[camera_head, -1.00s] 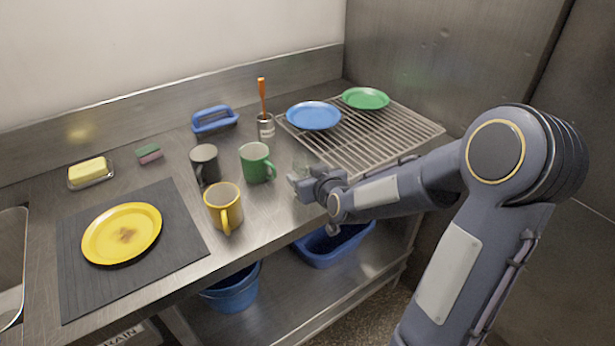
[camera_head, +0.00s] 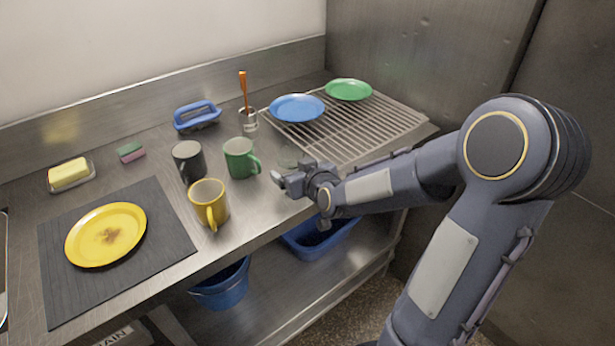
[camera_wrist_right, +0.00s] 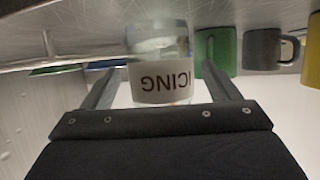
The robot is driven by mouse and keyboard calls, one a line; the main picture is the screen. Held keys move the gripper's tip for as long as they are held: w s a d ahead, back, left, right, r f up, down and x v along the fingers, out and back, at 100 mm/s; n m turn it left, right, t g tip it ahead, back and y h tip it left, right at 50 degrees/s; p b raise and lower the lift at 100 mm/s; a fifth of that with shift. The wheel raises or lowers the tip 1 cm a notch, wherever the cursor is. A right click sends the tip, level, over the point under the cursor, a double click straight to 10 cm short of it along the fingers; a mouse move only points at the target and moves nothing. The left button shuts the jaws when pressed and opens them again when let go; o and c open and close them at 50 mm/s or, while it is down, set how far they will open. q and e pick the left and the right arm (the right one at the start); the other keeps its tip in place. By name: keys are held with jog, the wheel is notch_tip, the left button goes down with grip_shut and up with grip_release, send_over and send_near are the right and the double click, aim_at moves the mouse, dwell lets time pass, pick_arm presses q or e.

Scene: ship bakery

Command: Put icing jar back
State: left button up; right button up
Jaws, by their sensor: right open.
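The icing jar (camera_wrist_right: 163,82) is clear glass with a white label whose lettering shows upside down in the right wrist view. It stands between the two fingers of my right gripper (camera_wrist_right: 163,92), which are open with a gap visible on each side. In the head view the jar (camera_head: 288,154) is a faint glass shape on the counter, just behind my right gripper (camera_head: 287,174) and partly hidden by it. The gripper is low, near the counter's front edge. My left gripper is not in view.
A green mug (camera_head: 239,158), a dark mug (camera_head: 188,160) and a yellow mug (camera_head: 209,203) stand left of the gripper. A wire rack (camera_head: 365,135) with blue (camera_head: 297,108) and green (camera_head: 348,90) plates lies behind right.

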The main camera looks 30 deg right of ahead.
jog(key=d+v, duration=0.1)
jog(key=v, duration=0.9)
jog(key=s+a+f+g+y, duration=0.1)
jog(key=s+a+g, duration=0.3)
jog(key=s, duration=0.5)
jog(key=s+a+f+g+y, duration=0.2)
jog(key=s+a+g+y, duration=0.2)
jog(key=s+a, duration=0.3)
jog(key=shift+s+a+m, duration=0.3)
jog(key=shift+s, duration=0.7)
jog(key=shift+r+p, duration=0.5)
jog(key=shift+r, duration=0.1)
